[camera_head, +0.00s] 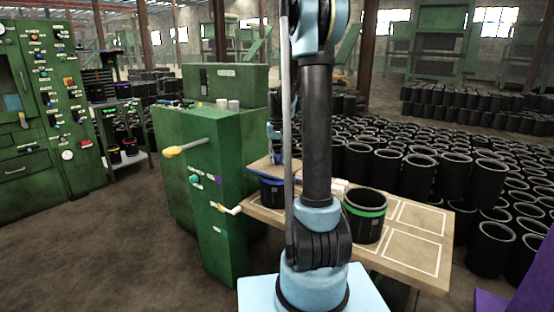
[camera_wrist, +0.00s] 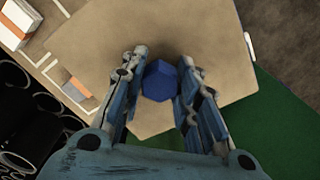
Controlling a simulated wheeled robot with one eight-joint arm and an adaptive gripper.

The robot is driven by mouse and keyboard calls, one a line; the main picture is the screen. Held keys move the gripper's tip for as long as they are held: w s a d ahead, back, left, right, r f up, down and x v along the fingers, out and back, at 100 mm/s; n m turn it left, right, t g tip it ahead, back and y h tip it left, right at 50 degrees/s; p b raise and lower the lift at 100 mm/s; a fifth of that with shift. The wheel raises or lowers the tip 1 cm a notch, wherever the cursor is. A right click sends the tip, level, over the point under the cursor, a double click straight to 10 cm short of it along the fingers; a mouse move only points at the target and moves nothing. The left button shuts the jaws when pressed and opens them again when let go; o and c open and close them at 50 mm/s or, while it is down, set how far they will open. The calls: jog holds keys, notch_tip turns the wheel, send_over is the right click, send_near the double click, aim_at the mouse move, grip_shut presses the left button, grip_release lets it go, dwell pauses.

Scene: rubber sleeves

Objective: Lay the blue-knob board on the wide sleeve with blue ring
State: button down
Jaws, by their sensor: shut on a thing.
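My gripper (camera_wrist: 158,88) is shut on the blue knob (camera_wrist: 160,79) of a tan board (camera_wrist: 218,62), one finger on each side of it. In the head view the board (camera_head: 261,166) shows at the left end of the table, partly behind my arm. A dark sleeve with a blue ring (camera_head: 271,190) stands directly below the board. I cannot tell whether the board touches its rim. In the wrist view the board hides that sleeve. A black sleeve with a green ring (camera_head: 365,221) stands open on the table, right of my arm.
The wooden table (camera_head: 438,228) has white-outlined squares, bare at its right end. An orange block (camera_wrist: 76,83) shows in the wrist view. A green machine (camera_head: 225,230) with a yellow-ended lever (camera_head: 186,148) stands close on the left. Many black sleeves (camera_head: 418,172) crowd the floor behind.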

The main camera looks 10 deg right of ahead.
jog(key=shift+f, duration=0.5)
jog(key=c, duration=1.2)
grip_release()
jog(key=shift+o, duration=0.2)
notch_tip(320, 180, up, 11)
jog(key=shift+w+f, duration=0.1)
jog(key=shift+f, duration=0.1)
jog(key=s+f+t, duration=0.1)
jog(key=s, duration=2.2)
jog(key=s+f+t, duration=0.1)
jog(key=s+f, duration=1.1)
jog(key=s, duration=0.3)
jog(key=shift+f, duration=0.4)
